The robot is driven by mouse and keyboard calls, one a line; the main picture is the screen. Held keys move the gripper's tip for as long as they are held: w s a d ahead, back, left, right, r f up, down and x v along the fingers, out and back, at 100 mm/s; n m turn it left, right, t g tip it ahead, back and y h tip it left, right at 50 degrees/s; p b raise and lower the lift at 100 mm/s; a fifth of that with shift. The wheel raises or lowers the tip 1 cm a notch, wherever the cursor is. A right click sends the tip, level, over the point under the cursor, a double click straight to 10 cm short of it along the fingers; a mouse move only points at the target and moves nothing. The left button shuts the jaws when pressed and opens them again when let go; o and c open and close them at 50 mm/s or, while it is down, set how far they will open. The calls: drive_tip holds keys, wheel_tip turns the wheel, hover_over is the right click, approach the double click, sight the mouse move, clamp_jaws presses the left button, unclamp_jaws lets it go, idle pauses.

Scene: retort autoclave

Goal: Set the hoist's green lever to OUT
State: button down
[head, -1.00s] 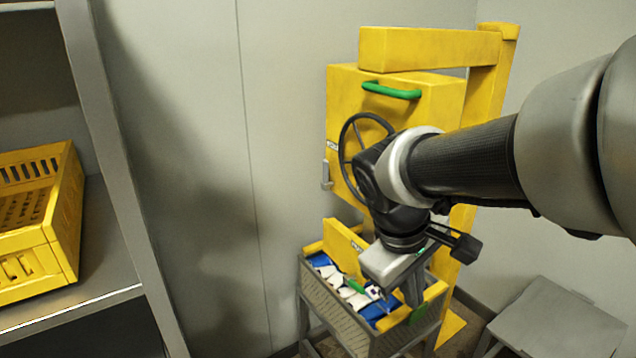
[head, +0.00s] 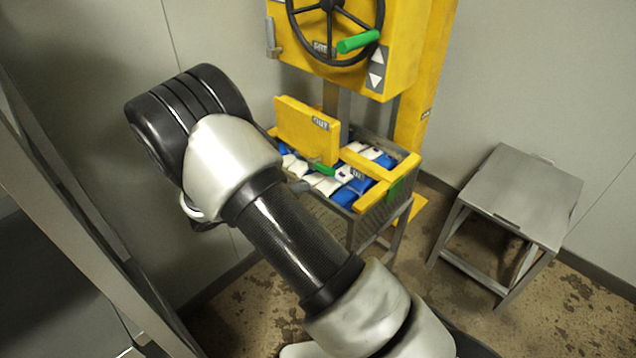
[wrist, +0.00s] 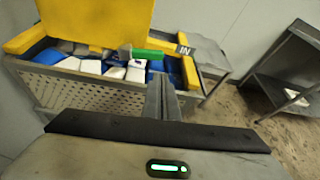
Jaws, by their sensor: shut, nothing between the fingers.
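The hoist's green lever (head: 325,170) sits low at the yellow plate, just above the loaded basket. In the wrist view the lever (wrist: 148,53) lies roughly level, its green end toward the IN label (wrist: 184,50). The IN label also shows in the head view (head: 357,174). The OUT label (head: 320,123) is on the upright yellow plate (head: 300,135). My gripper (wrist: 161,80) is shut and empty, its fingertips near the lever in the wrist picture. I cannot tell whether they touch. In the head view my arm hides most of the gripper.
The perforated basket (head: 335,220) holds blue and white packs. Above it is a yellow cabinet (head: 400,55) with a black handwheel (head: 291,20) and green grip (head: 358,41). A grey stool (head: 520,195) stands right; floor between is free. A rack upright (head: 80,220) is close on the left.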

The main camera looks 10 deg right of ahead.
sight(322, 168)
drive_tip(key=shift+w+a+f+n, duration=0.2)
drive_tip(key=shift+f, duration=0.2)
drive_tip(key=shift+w+a+f+n, duration=0.2)
drive_tip(key=shift+f, duration=0.2)
drive_tip(key=b+x, duration=0.2)
drive_tip(key=x, duration=0.8)
drive_tip(key=shift+r, duration=0.15)
